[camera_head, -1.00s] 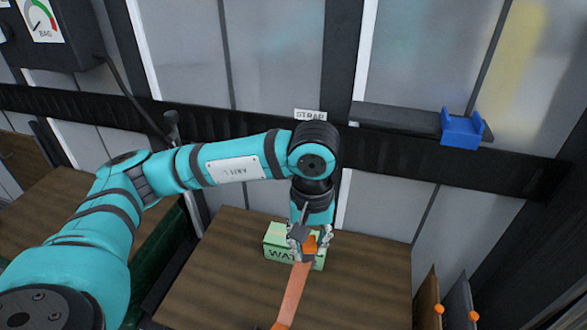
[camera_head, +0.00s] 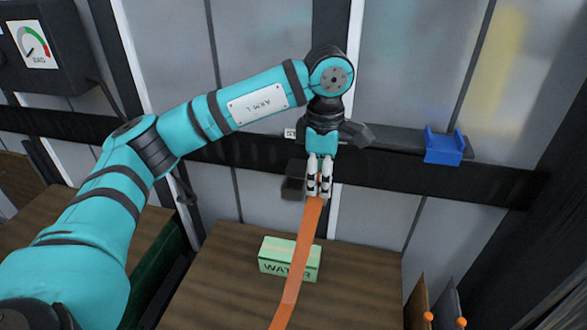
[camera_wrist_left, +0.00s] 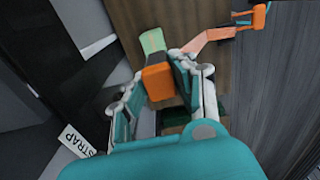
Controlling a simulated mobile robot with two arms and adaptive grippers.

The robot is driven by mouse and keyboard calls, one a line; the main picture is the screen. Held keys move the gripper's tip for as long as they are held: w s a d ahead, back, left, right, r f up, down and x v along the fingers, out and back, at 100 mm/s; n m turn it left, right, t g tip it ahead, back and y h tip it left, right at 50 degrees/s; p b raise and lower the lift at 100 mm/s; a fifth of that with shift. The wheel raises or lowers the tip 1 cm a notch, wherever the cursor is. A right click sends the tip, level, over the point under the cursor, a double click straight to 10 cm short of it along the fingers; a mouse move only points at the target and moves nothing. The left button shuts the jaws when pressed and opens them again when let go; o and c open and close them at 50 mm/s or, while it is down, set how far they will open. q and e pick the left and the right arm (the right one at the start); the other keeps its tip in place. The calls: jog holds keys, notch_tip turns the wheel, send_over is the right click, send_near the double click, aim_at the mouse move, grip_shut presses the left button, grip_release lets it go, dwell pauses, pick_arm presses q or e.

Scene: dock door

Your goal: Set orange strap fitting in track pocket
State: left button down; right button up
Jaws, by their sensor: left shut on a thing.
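My left gripper (camera_head: 319,190) is shut on the orange strap fitting (camera_wrist_left: 158,82), which shows between the fingers in the left wrist view. In the head view the fingers hide most of the fitting. The orange strap (camera_head: 297,262) hangs from the gripper down across the wooden table. The track pocket appears to be a dark box (camera_head: 293,178) on the black wall track, just left of my fingers, with the fitting outside it. A STRAP label (camera_head: 290,133), partly covered by my arm, sits above it; it also shows in the wrist view (camera_wrist_left: 76,140). My right gripper is not in view.
A green WATER box (camera_head: 289,258) stands on the wooden table (camera_head: 220,275) below the gripper. A blue holder (camera_head: 443,148) sits on a dark ledge to the right. A gauge box (camera_head: 45,45) hangs at upper left. Upright panels (camera_head: 418,303) stand at lower right.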

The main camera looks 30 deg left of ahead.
pick_arm(q)
jog(key=p, duration=0.3)
send_over(292, 171)
jog(key=s+d, duration=0.2)
jog(key=f, duration=0.1)
jog(key=f+p, duration=0.1)
jog(key=f, duration=0.2)
jog(key=shift+s+a+p, duration=0.1)
jog(key=shift+a+p, duration=0.2)
jog(key=shift+f, duration=0.3)
jog(key=shift+f, duration=0.1)
jog(key=shift+f+b, duration=0.4)
jog(key=shift+b, duration=0.05)
jog(key=shift+f, duration=0.1)
jog(key=shift+s, duration=0.1)
